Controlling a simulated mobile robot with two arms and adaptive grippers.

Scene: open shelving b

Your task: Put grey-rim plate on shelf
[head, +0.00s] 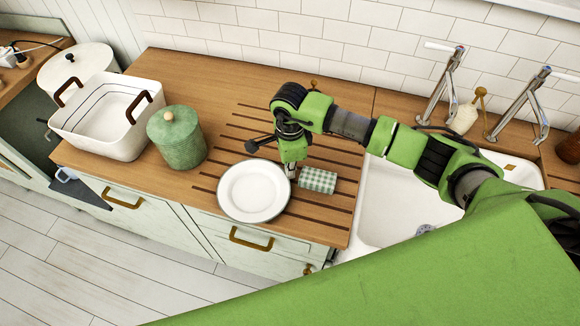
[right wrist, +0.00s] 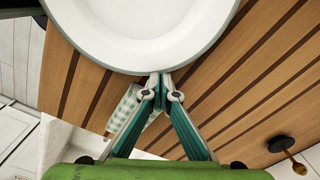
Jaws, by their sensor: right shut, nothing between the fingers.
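The grey-rim plate (head: 254,191), white with a thin grey edge, lies flat on the wooden counter near its front edge. In the right wrist view the plate (right wrist: 145,22) fills the top middle and is partly cut off. My right gripper (head: 290,173) is at the plate's right edge in the head view. In the right wrist view its fingertips (right wrist: 161,78) are shut together with nothing between them, right by the plate's rim. I cannot tell whether they touch it. My left gripper is not in view. No shelf can be made out.
A green checked cloth (head: 317,180) lies just right of my right gripper. A green lidded canister (head: 177,137) and a white tub (head: 101,142) with brown handles stand to the left. A white sink (head: 385,205) with taps is on the right. Grooved counter behind the plate is clear.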

